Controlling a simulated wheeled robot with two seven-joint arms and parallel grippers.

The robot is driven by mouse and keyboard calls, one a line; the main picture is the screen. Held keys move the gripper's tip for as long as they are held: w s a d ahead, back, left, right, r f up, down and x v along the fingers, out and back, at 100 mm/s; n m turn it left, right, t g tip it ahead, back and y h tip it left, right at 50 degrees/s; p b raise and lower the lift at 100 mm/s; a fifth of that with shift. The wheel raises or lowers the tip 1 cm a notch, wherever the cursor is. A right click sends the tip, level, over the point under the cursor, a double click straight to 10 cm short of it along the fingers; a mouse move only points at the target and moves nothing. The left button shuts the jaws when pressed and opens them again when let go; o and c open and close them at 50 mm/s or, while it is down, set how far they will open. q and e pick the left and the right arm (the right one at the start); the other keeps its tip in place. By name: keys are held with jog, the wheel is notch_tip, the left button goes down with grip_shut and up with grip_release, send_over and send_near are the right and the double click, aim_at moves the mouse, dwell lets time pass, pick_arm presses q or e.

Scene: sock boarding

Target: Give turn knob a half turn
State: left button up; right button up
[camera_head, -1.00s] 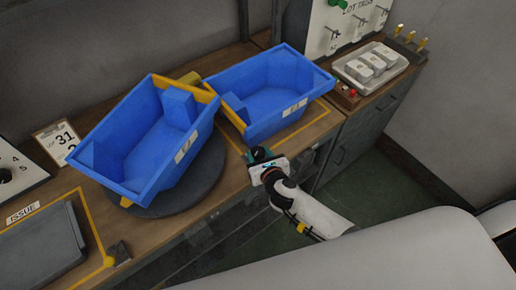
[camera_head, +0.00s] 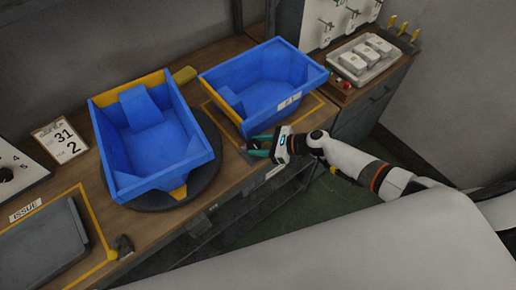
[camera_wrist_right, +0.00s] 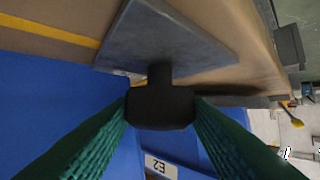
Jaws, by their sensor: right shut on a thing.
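The turn knob (camera_wrist_right: 160,106) is a black T-shaped handle on a grey plate (camera_wrist_right: 165,40), seen in the right wrist view. My right gripper (camera_head: 259,147) is at the bench's front edge, beside the right blue bin. Its green fingers are shut on the knob, one on each side of the black bar. In the head view the gripper hides most of the knob. My left gripper is not in view.
A blue bin (camera_head: 195,155) stands on a dark round turntable (camera_head: 208,180). Another blue bin (camera_head: 306,80) stands close to my right gripper. A small dark knob (camera_head: 121,246) is at the front left. A white tray (camera_head: 347,62) is at the back right.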

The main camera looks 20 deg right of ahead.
jog(key=n+g+b, duration=0.1)
jog(key=n+g+y+b, duration=0.1)
jog(key=b, duration=0.1)
jog(key=n+g+b, duration=0.1)
jog(key=g, duration=0.1)
jog(key=shift+w+d+f+n+y+b, duration=0.15)
jog(key=shift+w+f+n+y+b, duration=0.15)
jog(key=shift+n+b, duration=0.1)
jog(key=shift+r+n+g+y+b, duration=0.3)
jog(key=shift+n+g+b, duration=0.5)
jog(key=shift+g+b, duration=0.15)
jog(key=o, duration=1)
jog(key=b+v, duration=0.1)
jog(key=v, duration=0.9)
jog(key=shift+w+d+r+b, duration=0.15)
jog(key=shift+d+b, duration=0.1)
jog(key=shift+b, duration=0.15)
jog(key=shift+d+r, duration=0.35)
jog(key=shift+d, duration=0.25)
